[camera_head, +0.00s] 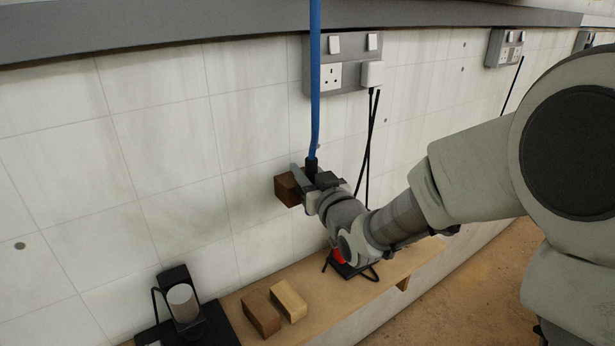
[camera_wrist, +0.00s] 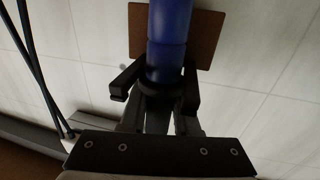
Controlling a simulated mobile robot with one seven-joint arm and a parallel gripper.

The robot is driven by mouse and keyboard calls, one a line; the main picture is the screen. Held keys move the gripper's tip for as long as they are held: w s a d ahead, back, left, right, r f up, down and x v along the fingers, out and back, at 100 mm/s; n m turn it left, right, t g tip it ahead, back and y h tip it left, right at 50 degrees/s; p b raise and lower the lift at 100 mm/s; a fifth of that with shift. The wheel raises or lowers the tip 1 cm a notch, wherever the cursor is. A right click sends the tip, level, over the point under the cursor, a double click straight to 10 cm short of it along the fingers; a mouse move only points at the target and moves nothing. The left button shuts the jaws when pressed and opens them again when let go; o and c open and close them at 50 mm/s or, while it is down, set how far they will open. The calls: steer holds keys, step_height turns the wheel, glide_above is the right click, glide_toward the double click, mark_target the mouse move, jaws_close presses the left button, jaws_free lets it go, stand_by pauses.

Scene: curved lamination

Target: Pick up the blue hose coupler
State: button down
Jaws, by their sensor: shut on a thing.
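The blue hose coupler (camera_wrist: 170,30) shows in the wrist view as a thick blue cylinder with a darker lower end. In the head view it is at the low end of a blue hose (camera_head: 315,90) that hangs down from the top. My gripper (camera_head: 312,178) is shut on its dark lower end, which is upright in the head view. The fingers also show in the wrist view (camera_wrist: 160,88), one on each side of it. The fingers partly hide the coupler's bottom.
A brown block (camera_head: 287,190) is right behind the coupler, near the tiled wall; I cannot tell if they touch. Black cables hang from a socket box (camera_head: 342,62).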

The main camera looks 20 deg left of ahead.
steer(key=shift+r, duration=0.8)
steer(key=d+f+b+v, duration=0.1)
steer(key=f+b+v, duration=0.1)
steer(key=b+v, duration=1.2)
steer(key=shift+f+v, duration=0.4)
steer(key=shift+v, duration=3)
steer(key=shift+w+d, duration=0.1)
steer(key=shift+d, duration=0.1)
steer(key=c, duration=1.3)
jaws_free()
steer(key=shift+c, duration=0.2)
jaws_close()
